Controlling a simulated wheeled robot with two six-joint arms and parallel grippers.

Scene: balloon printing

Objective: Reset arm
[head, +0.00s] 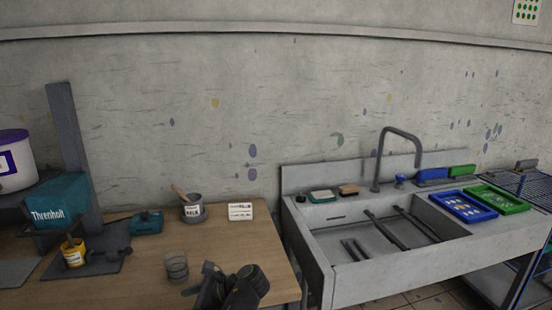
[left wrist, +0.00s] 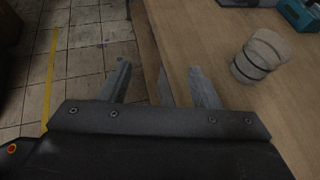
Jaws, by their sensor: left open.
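My left gripper (left wrist: 162,82) is open, its two grey fingers spread over the front edge of the wooden table with nothing between them. In the head view a dark gripper (head: 205,282), which fits my left one, is at the bottom of the picture above the table's front right part. A grey ribbed cylindrical jar (head: 176,266) stands on the table close to it, apart from the fingers; it also shows in the left wrist view (left wrist: 260,55), right of the fingers. My right gripper is not in view.
The wooden table (head: 130,285) holds a yellow tin (head: 74,253), a teal device (head: 147,222), a grey cup (head: 193,208) with a stick and a white card (head: 240,211). A sink (head: 340,275) stands to the right. Tiled floor (left wrist: 85,60) lies left of the table in the wrist view.

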